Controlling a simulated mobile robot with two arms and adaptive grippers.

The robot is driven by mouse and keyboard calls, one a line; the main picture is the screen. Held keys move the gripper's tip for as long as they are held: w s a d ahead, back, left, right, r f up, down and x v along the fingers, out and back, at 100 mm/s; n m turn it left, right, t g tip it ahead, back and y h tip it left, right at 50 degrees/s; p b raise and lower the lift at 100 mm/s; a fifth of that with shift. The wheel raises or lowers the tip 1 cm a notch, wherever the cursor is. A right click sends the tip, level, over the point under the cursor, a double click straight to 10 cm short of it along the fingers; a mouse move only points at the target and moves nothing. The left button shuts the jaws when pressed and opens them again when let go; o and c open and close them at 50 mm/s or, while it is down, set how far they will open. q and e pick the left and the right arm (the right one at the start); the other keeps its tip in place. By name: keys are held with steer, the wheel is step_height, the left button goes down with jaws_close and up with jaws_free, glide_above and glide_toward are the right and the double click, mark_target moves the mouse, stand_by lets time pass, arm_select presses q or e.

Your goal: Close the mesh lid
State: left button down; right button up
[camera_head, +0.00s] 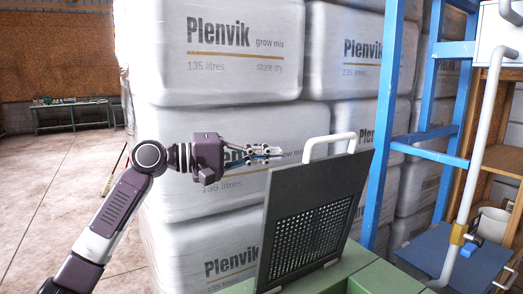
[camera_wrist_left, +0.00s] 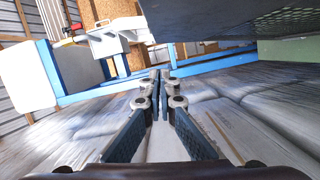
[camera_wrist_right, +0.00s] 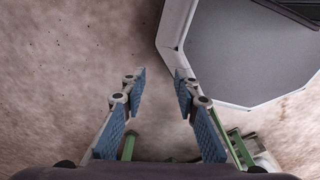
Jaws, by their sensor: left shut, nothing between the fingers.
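The mesh lid (camera_head: 318,215) is a dark panel with a perforated window. It stands raised and slightly tilted on the green mixer body (camera_head: 385,279), with a white handle (camera_head: 330,143) at its top edge. In the left wrist view the lid (camera_wrist_left: 215,25) is a dark surface at upper right. My left gripper (camera_head: 281,153) is shut and empty, just left of the lid's upper edge and the handle; whether it touches the lid is unclear. Its fingers (camera_wrist_left: 157,76) are together in the left wrist view. My right gripper (camera_wrist_right: 158,78) is open and empty above the floor, outside the head view.
Wrapped Plenvik bags (camera_head: 235,50) are stacked behind my left arm and the lid. A blue rack frame (camera_head: 382,120) stands right of the lid. A white post with a yellow clamp (camera_head: 458,233) and a blue panel (camera_head: 455,258) are at right. Open floor (camera_head: 50,190) lies at left.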

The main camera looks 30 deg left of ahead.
arm_select(q)
steer(key=w+d+f+p, duration=0.1)
steer(key=d+p, duration=0.2)
steer(key=d, duration=0.4)
steer(key=shift+w, duration=0.2)
steer(key=shift+s, duration=0.1)
